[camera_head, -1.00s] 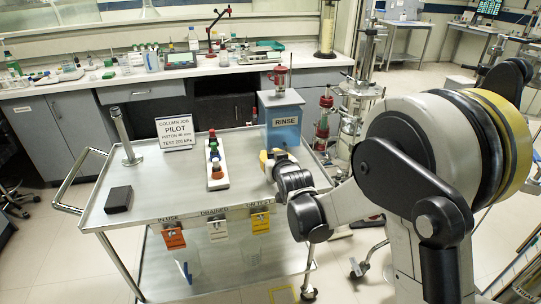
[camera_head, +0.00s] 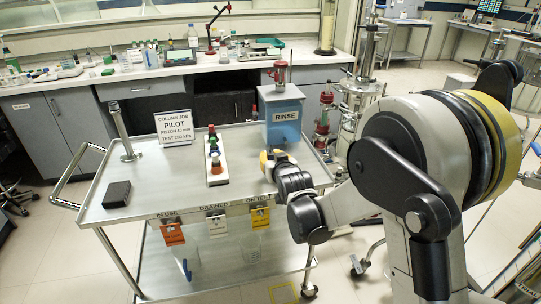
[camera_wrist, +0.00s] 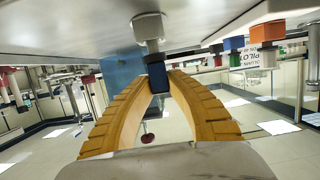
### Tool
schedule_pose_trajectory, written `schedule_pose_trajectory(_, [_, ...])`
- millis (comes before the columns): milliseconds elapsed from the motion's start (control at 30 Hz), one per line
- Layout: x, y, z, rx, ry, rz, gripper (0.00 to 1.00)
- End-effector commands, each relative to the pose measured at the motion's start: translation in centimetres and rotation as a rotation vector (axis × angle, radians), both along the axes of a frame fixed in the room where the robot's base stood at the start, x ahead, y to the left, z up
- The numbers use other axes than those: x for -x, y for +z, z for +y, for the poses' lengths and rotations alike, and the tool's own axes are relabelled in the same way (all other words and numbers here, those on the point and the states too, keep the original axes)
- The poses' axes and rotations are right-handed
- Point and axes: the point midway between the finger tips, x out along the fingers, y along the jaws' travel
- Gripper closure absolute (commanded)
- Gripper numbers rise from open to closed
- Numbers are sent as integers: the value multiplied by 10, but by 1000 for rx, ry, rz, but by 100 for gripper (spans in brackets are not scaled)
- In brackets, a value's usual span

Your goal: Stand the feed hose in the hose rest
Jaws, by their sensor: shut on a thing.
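My gripper (camera_head: 273,158) is at the right of the steel cart top, just in front of the blue rinse box. In the wrist view its yellow fingers (camera_wrist: 157,80) are shut on a dark blue piece (camera_wrist: 157,77), which seems to be the feed hose end. A grey collar and a pale block (camera_wrist: 150,26) continue from it towards the cart top. Whether the block touches the cart is unclear. The rest of the hose is not clearly visible. A tilted-looking metal post on a flat base (camera_head: 122,132), possibly the hose rest, stands at the cart's left back, well away from my gripper.
The cart top (camera_head: 165,185) also carries the rinse box (camera_head: 281,118), a white rack of coloured caps (camera_head: 216,166), a PILOT sign (camera_head: 173,128) and a black block (camera_head: 117,194). Tags hang along the front edge. The cart's left middle is clear.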

Motion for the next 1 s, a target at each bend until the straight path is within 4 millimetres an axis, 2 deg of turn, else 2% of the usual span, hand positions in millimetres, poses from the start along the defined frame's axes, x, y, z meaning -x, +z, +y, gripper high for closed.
schedule_pose_trajectory(267, [0, -7, 0, 0, 0, 0, 100])
schedule_pose_trajectory(300, [0, -7, 0, 0, 0, 0, 76])
schedule_pose_trajectory(367, [0, -7, 0, 0, 0, 0, 60])
schedule_pose_trajectory(733, [4, -5, -1, 0, 0, 0, 60])
schedule_pose_trajectory(867, [22, 0, -6, 0, 0, 0, 60])
schedule_pose_trajectory(1000, [52, 10, -15, 0, 0, 0, 60])
